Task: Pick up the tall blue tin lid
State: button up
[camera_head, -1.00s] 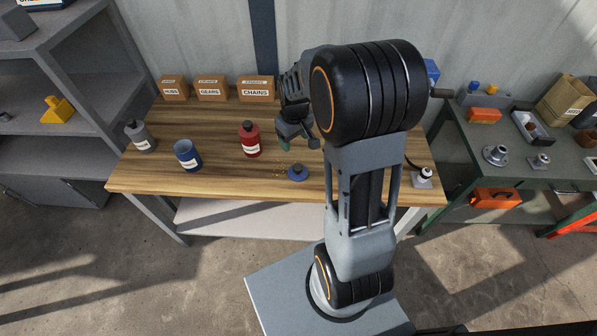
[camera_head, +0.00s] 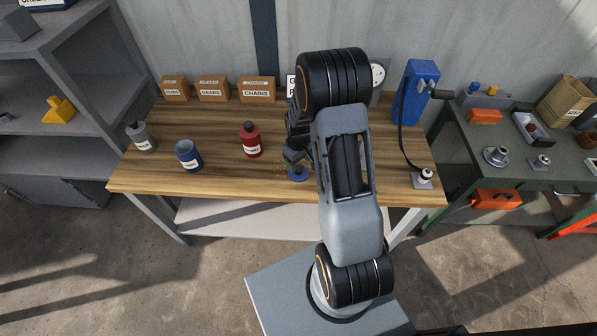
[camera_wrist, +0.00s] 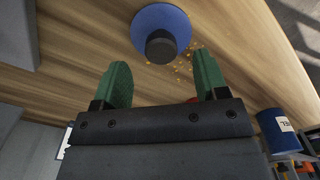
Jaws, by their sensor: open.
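The blue tin lid (camera_wrist: 178,18) lies on the wooden bench, a flat blue disc with a tall dark knob (camera_wrist: 161,46) in its middle. In the head view the lid (camera_head: 298,177) is partly hidden by my gripper (camera_head: 294,160), which is just above or beside it. In the wrist view my gripper (camera_wrist: 160,84) is open, with its two green fingers apart and nothing between them. The knob is ahead of the gap between the fingertips. An open blue tin (camera_head: 188,156) with a white label stands upright to the left on the bench.
A red tin (camera_head: 250,140) stands close left of my gripper, and a grey tin (camera_head: 140,137) stands at the far left. Cardboard boxes (camera_head: 211,89) line the back. A blue press (camera_head: 415,92) stands at the right. Small yellowish bits (camera_wrist: 178,68) lie beside the lid.

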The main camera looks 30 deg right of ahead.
aim_at(299, 167)
jog(key=shift+f, duration=2.15)
jog(key=shift+c, duration=0.4)
jog(key=c, duration=0.9)
